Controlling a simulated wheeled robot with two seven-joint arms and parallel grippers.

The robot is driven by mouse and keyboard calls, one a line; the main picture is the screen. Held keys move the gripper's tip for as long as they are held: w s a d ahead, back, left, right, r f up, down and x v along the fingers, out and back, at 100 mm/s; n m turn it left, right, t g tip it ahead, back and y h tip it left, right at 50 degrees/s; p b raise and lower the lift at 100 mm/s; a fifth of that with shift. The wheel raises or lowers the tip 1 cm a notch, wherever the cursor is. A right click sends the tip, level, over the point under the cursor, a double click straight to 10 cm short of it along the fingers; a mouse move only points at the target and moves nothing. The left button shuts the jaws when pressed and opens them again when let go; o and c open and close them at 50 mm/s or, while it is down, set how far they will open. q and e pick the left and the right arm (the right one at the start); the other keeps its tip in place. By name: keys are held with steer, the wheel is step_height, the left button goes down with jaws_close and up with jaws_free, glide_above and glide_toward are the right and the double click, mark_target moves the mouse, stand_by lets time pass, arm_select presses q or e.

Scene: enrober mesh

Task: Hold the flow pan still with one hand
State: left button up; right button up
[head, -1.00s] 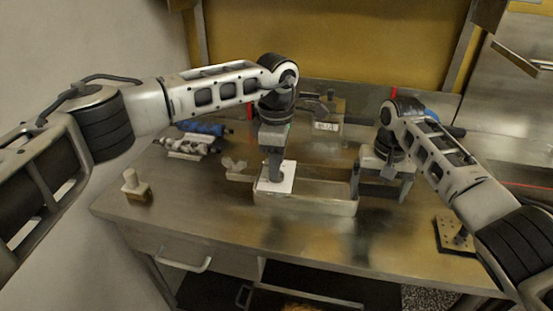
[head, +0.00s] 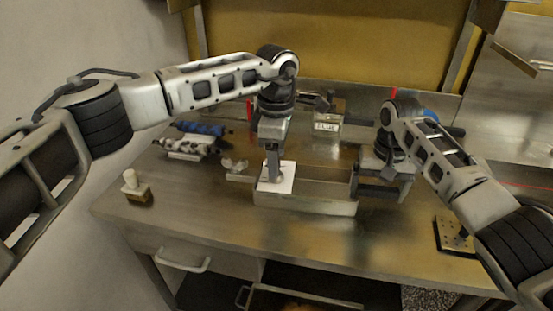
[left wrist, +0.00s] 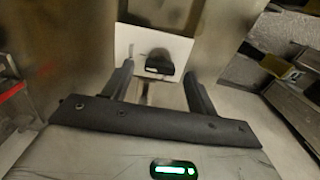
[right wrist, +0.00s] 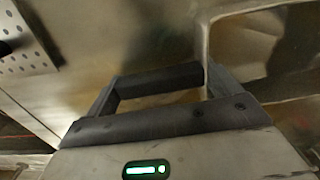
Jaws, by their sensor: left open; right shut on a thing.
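The flow pan (head: 320,206), a long shallow metal tray, sits on the steel bench in the head view. My right gripper (head: 358,186) is shut on its right end; the pan's rim (right wrist: 206,50) meets the fingers in the right wrist view. My left gripper (head: 271,179) points down over the pan's left part, above a white square plate (head: 288,182) with a dark knob. In the left wrist view my left gripper (left wrist: 160,72) is open, with the white plate (left wrist: 125,38) and black knob (left wrist: 160,62) beyond its fingers. Whether the fingers touch the knob is unclear.
A wooden-based block with a pale handle (head: 134,186) stands at the bench's left. Rollers (head: 192,147) lie behind it. A labelled container (head: 327,125) stands at the back. The bench front is clear.

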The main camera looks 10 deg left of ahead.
arm_select(q)
step_height(320, 180, up, 11)
steer(key=shift+f, duration=0.2)
stand_by(0.3)
arm_select(e)
steer(key=o, duration=1)
steer(key=shift+o, duration=0.2)
steer(key=shift+r, duration=0.15)
